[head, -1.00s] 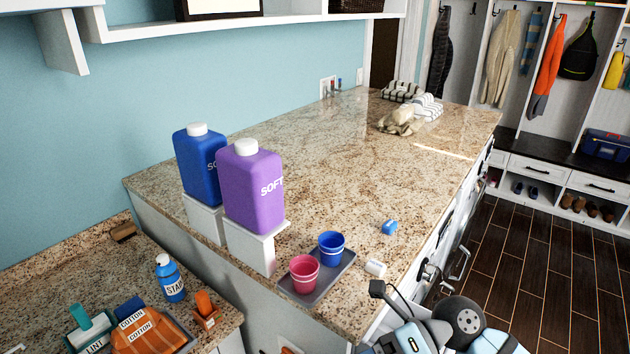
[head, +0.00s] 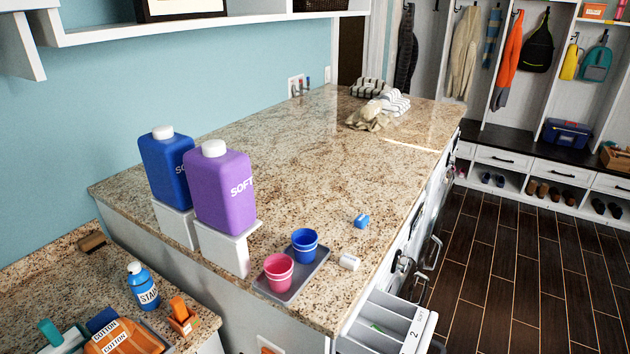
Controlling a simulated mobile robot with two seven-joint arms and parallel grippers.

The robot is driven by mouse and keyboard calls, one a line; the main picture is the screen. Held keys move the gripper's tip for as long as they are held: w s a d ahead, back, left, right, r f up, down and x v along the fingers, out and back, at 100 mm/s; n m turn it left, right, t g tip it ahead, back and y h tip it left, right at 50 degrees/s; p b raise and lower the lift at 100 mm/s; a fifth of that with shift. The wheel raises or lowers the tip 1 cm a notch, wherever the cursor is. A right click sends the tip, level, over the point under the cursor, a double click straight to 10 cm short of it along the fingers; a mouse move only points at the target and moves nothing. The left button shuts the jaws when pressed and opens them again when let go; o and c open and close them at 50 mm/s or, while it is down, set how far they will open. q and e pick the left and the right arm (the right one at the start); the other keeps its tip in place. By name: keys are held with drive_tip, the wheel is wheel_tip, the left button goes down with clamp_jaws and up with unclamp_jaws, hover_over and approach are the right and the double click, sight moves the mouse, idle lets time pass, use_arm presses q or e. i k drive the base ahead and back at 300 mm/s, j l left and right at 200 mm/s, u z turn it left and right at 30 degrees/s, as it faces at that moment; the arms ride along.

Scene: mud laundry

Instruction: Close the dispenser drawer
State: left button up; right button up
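The dispenser drawer (head: 383,322) is in the head view at the bottom, right of centre. It stands pulled out from the front of the white machine under the granite counter.
On the granite counter (head: 300,150) stand a purple bottle (head: 225,190), a blue bottle (head: 165,165) and a grey tray (head: 318,272) with a pink cup (head: 279,271) and a blue cup (head: 305,244). Dark floor (head: 510,270) to the right is clear.

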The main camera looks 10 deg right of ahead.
sight(408, 328)
drive_tip(key=k+l+z, duration=0.1)
drive_tip(key=z, duration=0.25)
drive_tip(key=l+z, duration=0.25)
drive_tip(key=z, duration=0.15)
drive_tip(key=l+u, duration=0.15)
drive_tip(key=u, duration=0.15)
drive_tip(key=l+u, duration=0.2)
drive_tip(key=u, duration=0.15)
